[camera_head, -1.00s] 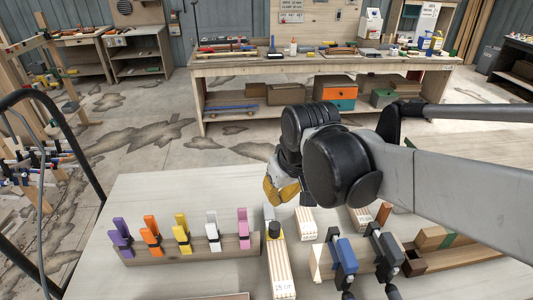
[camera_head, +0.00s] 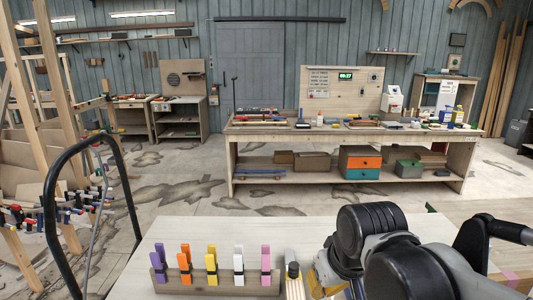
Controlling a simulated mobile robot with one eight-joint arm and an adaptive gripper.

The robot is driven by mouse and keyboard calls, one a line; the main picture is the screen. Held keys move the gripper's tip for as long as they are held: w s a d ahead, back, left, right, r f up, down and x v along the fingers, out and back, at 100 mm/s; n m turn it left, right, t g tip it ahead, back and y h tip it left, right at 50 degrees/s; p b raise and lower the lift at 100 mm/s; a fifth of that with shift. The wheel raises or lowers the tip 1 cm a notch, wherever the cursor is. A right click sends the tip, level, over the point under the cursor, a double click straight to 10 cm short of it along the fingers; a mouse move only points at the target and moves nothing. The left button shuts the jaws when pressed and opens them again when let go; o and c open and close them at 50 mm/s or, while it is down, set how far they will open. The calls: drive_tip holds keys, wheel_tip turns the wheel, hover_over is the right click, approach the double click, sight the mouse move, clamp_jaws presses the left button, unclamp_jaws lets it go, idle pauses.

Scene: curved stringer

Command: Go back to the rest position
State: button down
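My arm shows at the lower right of the head view, above the right part of the near table (camera_head: 210,228). My gripper is not clearly visible; only a bit of yellow (camera_head: 318,284) at the arm's end shows near the bottom edge. Whether its fingers are open or shut is hidden. A wooden rack (camera_head: 215,283) on the table holds several upright clamps: purple (camera_head: 163,262), orange (camera_head: 184,262), yellow (camera_head: 211,262), white (camera_head: 239,262) and pink (camera_head: 265,262).
A long workbench (camera_head: 345,131) with tools on top and boxes on its shelf stands across the room. A black tube frame (camera_head: 130,185) rises at the left, near wooden racks with clamps (camera_head: 30,215). Stained concrete floor (camera_head: 190,190) lies open between.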

drive_tip(key=s+d+f+m+t+h+b, duration=0.1)
drive_tip(key=s+d+f+m+t+b, duration=0.1)
drive_tip(key=s+d, duration=0.5)
wheel_tip(320, 180, down, 2)
drive_tip(key=shift+s+f+m+t+b, duration=0.1)
drive_tip(key=shift+s+m+t+b, duration=0.3)
drive_tip(key=shift+s+b, duration=0.05)
drive_tip(key=shift+d, duration=0.1)
idle(0.4)
